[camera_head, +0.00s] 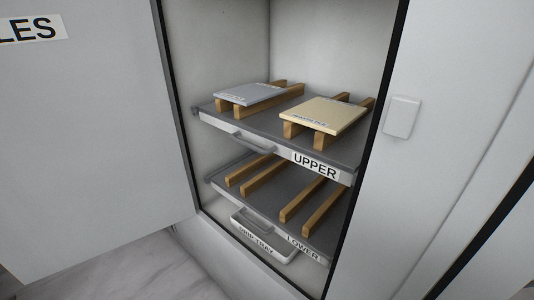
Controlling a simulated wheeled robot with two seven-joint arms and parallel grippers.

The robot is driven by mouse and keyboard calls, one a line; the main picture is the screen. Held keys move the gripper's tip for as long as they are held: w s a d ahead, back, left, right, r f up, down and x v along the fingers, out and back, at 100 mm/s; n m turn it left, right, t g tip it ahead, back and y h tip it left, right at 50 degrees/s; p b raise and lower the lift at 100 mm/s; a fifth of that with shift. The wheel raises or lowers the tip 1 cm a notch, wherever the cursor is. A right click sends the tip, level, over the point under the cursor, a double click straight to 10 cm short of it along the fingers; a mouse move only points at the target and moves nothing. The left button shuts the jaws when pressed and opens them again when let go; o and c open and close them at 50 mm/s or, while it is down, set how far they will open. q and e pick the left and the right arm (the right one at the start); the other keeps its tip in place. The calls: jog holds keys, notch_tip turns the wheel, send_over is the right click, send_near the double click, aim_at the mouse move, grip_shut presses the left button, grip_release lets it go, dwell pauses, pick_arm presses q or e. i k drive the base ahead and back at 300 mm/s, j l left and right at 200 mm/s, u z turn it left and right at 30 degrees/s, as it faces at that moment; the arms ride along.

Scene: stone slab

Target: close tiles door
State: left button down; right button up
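The tiles door (85,140) is a large pale grey panel at the left, swung open, with a label ending in "LES" (32,29) at its upper left. The cabinet behind it is open to view, with a dark seal along its frame (180,120). Neither of my grippers shows in the head view.
Inside, the UPPER shelf (270,137) holds a grey tile (248,94) and a cream tile (326,113) on wooden strips. The LOWER shelf (270,205) has bare wooden strips. A white labelled tray (262,240) sits below. A pale panel with a handle (402,117) stands at right.

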aim_at(92, 164)
jog(key=j+z, duration=0.3)
jog(key=j, duration=0.4)
jog(key=j+z, duration=0.3)
jog(key=j, duration=3.2)
jog(key=z, duration=0.05)
